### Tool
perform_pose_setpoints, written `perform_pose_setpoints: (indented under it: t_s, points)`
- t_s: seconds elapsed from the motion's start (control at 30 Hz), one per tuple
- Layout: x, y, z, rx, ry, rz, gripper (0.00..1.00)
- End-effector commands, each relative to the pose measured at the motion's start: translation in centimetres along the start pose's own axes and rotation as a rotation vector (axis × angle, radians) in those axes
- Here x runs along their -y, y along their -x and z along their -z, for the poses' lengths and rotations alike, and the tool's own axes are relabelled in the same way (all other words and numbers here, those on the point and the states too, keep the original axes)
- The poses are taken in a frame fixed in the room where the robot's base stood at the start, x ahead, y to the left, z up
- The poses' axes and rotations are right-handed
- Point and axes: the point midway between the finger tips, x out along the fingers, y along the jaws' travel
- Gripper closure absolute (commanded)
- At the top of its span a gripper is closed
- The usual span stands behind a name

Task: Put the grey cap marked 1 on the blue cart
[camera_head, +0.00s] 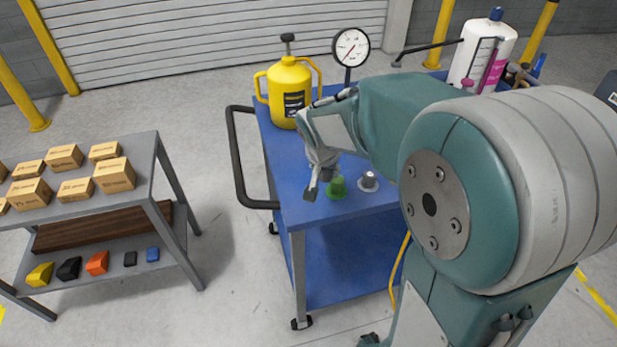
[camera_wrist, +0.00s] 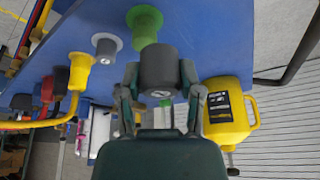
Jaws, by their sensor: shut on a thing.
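My gripper (camera_wrist: 158,92) is shut on a dark grey cap (camera_wrist: 159,66), shown in the wrist view with a finger on each side. The pale mark on its end is too small to read. In the head view my gripper (camera_head: 318,180) is low over the blue cart's top (camera_head: 285,160), left of a green fitting. I cannot tell whether the cap touches the cart. The green fitting (camera_head: 337,187) and a grey fitting (camera_head: 368,181) stand on the top. They also show in the wrist view, green (camera_wrist: 145,22) and grey (camera_wrist: 105,46).
A yellow jug (camera_head: 289,88) and a dial gauge (camera_head: 351,48) stand at the cart's back. A white bottle (camera_head: 482,50) is further right. Yellow and red fittings with hoses show in the wrist view. A grey shelf with boxes (camera_head: 115,175) stands at left. My arm hides the cart's right part.

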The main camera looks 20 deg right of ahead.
Motion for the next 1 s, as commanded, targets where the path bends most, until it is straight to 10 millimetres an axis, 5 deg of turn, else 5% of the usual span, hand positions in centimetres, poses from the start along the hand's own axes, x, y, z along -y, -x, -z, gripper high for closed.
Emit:
perform_pose_setpoints:
  t_s: [0.4,0.8,1.0]
  points:
    - [4.6,-6.5,0.9,0.000,0.002,-0.001,0.71]
    - [5.2,-10.3,-0.2,0.001,0.001,-0.001,0.71]
    - [5.2,-10.4,-0.2,-0.002,0.001,0.000,0.71]
